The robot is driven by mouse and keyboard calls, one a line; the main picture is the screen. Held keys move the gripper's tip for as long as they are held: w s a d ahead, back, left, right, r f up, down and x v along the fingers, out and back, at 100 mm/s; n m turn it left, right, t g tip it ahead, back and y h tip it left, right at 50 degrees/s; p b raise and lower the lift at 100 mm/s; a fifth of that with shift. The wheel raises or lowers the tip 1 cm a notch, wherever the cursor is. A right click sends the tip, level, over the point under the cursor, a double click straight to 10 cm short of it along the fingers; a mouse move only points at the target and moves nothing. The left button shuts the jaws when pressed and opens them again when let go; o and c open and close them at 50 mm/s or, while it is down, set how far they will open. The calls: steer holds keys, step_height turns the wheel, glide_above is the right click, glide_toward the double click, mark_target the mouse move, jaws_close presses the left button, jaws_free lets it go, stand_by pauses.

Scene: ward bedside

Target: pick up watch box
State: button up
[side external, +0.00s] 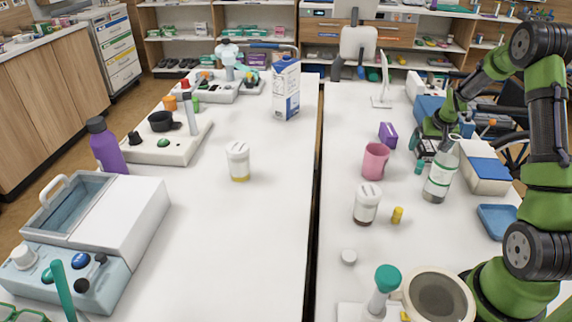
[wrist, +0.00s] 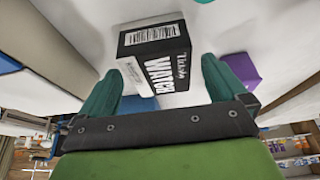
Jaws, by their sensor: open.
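The watch box (wrist: 152,42) is a small black and white box with "WATCH" lettering and a barcode. In the wrist view it lies ahead of and between the two teal fingers of my gripper (wrist: 160,66), with visible space on both sides. My gripper is open and holds nothing. In the side external view, my gripper (side external: 442,148) is low over the right-hand table, and the dark watch box (side external: 425,148) shows beside the fingers, partly hidden by them. Whether the fingers overlap the box in depth is hard to tell.
A purple box (side external: 388,134) and a pink cup (side external: 375,161) stand left of the gripper. Free white tabletop lies farther left.

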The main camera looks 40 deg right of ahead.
steer(key=shift+x, duration=0.85)
steer(key=shift+c, duration=0.5)
steer(key=c, duration=1)
steer(key=shift+r, duration=0.15)
